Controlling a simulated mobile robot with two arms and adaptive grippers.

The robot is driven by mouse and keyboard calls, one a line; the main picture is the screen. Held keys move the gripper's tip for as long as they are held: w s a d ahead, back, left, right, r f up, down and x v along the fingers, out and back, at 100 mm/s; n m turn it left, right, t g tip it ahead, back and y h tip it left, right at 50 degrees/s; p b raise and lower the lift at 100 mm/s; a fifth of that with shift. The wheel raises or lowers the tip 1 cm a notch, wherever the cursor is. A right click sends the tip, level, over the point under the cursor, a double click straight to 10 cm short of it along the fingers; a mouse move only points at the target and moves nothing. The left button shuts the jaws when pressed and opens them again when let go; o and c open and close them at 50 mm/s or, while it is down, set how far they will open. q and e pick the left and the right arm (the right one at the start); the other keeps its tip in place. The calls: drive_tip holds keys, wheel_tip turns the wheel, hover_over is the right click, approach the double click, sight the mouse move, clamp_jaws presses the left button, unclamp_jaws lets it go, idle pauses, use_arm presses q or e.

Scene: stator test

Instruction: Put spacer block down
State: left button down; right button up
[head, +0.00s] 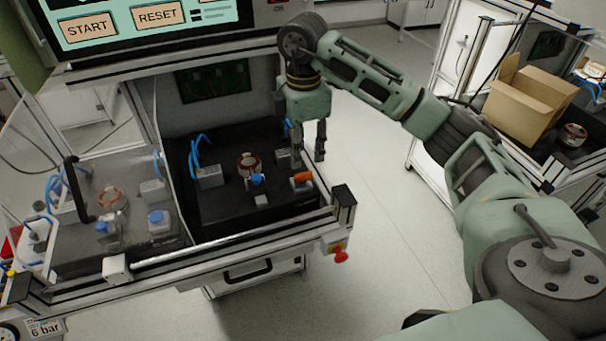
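My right gripper (309,160) hangs pointing down over the right edge of the black test bench (225,205). Its two fingers are apart, and I see nothing between them. A small orange piece (302,177) lies just below the fingertips at the bench's right side; I cannot tell whether it is the spacer block. A small light grey block (262,200) sits further left, in front of a blue-topped part (257,181). A stator with a reddish ring (248,164) stands behind them. My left gripper is not in view.
A clear sliding door (110,205) covers the bench's left half. A front rail (230,238) with a black end post (344,205) and a red knob (341,256) borders the station. A screen (150,22) hangs above. An open cardboard box (530,105) stands right. The floor between is clear.

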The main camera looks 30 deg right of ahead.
sight(303, 173)
wheel_tip(303, 173, down, 7)
drive_tip(key=p, duration=0.2)
drive_tip(key=shift+w+d+p, duration=0.1)
drive_tip(key=shift+p, duration=0.25)
drive_tip(key=shift+f, duration=0.35)
drive_tip(key=shift+c, duration=0.3)
